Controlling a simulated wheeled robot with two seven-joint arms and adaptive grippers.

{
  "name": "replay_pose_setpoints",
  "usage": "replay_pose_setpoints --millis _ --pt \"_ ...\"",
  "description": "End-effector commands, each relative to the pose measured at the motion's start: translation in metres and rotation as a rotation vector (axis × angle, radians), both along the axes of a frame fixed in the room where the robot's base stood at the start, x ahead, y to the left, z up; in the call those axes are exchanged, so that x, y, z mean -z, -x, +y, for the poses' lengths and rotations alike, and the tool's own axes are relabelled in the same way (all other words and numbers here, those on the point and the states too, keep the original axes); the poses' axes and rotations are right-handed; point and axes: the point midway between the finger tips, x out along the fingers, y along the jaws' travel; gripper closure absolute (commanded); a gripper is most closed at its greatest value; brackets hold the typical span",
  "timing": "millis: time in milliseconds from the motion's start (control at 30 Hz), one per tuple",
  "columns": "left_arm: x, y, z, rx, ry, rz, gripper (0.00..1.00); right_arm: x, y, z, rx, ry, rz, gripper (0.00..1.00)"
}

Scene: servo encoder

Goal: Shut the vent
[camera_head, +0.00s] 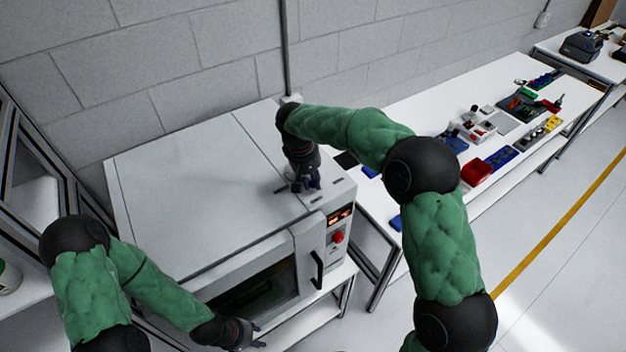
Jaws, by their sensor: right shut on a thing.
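A white oven (190,188) stands at the left with its top panel facing up. My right gripper (306,186) points down at the right part of that top and is shut on a small part there, probably the vent. The gripper hides most of the vent, so I cannot tell its position. My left gripper (255,337) hangs in front of the oven's lower front, apart from the vent. It is too small and dark to tell whether it is open or shut.
The oven door (262,290) is shut, with a black handle (318,270). A red knob (338,237) sits below a lit display (340,216). A white bench (400,105) with parts and bins stands right of the oven. Open floor (560,270) lies at right.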

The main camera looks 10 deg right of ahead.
Motion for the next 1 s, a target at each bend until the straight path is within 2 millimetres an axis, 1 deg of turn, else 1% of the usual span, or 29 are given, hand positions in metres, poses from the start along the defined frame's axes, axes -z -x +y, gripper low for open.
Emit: replay_pose_setpoints --millis 33,67,100,400,533,667,900,1000 --pt "0.0 0.0 0.0 0.0 0.0 0.0 0.6 0.001 0.001 0.001 0.0 0.0 0.005 0.67" --pt "0.0 0.0 0.0 0.0 0.0 0.0 0.6 0.001 0.001 0.001 0.0 0.0 0.005 0.59" --pt "0.0 0.0 0.0 0.0 0.0 0.0 0.6 0.001 0.001 0.001 0.0 0.0 0.004 0.53" --pt "0.0 0.0 0.0 0.0 0.0 0.0 0.6 0.0 0.001 0.0 -0.001 -0.001 0.002 0.53" --pt "0.0 0.0 0.0 0.0 0.0 0.0 0.6 -0.006 0.0 0.002 -0.001 0.0 -0.001 0.53" --pt "0.0 0.0 0.0 0.0 0.0 0.0 0.6 -0.024 0.0 0.005 -0.001 0.0 -0.002 0.53" --pt "0.0 0.0 0.0 0.0 0.0 0.0 0.6 -0.071 0.001 0.015 -0.001 -0.001 -0.002 0.53" --pt "0.0 0.0 0.0 0.0 0.0 0.0 0.6 -0.088 0.002 0.018 -0.001 -0.001 -0.001 0.53"
